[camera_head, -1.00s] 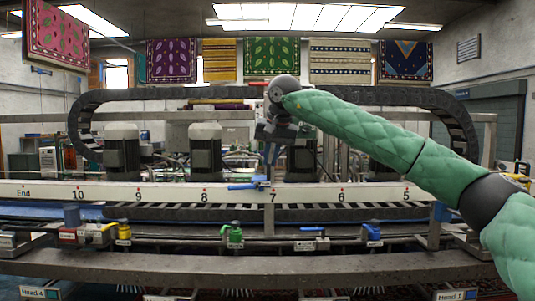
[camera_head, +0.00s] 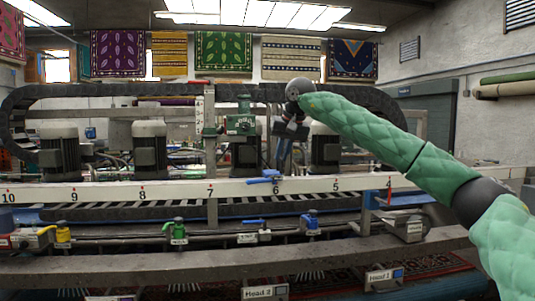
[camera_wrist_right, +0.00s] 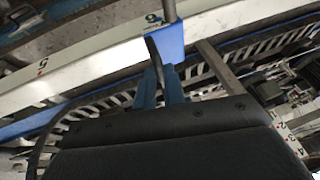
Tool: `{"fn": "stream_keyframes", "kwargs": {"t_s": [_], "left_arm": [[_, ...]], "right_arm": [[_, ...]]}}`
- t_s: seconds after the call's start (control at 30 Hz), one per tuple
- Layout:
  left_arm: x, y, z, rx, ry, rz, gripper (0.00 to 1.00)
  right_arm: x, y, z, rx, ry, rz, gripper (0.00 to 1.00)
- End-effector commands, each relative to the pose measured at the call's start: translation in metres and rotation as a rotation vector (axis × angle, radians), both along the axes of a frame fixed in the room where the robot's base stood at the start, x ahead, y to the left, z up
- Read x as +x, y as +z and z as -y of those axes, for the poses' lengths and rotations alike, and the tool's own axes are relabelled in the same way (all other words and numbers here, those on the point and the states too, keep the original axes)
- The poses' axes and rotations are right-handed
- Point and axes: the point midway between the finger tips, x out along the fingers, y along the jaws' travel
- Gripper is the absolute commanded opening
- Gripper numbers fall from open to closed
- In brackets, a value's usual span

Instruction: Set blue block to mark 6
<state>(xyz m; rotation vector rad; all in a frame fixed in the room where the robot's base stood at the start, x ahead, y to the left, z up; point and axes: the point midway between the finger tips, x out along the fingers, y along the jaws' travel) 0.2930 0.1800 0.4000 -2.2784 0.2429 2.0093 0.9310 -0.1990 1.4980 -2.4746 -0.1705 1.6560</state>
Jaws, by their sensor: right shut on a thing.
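The blue block (camera_head: 268,177) sits on the white numbered rail (camera_head: 120,192), with a blue lever reaching to its left. It is at the printed mark 6 (camera_head: 276,193), but exact alignment cannot be told. The right wrist view shows the blue block (camera_wrist_right: 172,43) beside the 6 (camera_wrist_right: 152,17), with a grey rod rising by it. My right gripper (camera_head: 281,168) points down from above and is shut on the block's upper part. Its blue fingers (camera_wrist_right: 160,78) show in the right wrist view; the exact contact is partly hidden. My left gripper is out of view.
Grey motors (camera_head: 150,150) stand behind the rail. Coloured valves (camera_head: 178,231) line the lower beam. Mark 5 (camera_head: 336,186) lies on clear rail to the right.

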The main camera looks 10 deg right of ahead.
Motion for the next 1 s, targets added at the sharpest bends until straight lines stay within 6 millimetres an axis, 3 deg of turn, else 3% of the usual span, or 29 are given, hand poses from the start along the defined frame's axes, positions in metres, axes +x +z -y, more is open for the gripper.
{"fn": "stream_keyframes", "kwargs": {"t_s": [0.47,0.5,0.6,1.0], "left_arm": [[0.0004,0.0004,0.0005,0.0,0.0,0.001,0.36],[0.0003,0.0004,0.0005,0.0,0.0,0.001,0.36],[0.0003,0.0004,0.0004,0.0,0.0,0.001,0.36],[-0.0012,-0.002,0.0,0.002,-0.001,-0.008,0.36]], "right_arm": [[0.0001,0.0012,0.0076,0.001,0.0,0.002,0.0],[0.0001,0.0012,0.0076,0.001,0.0,0.002,0.15],[0.0001,0.001,0.0074,0.001,0.0,0.002,0.32],[-0.0021,0.0056,0.0083,0.001,0.0,0.002,0.32]]}}
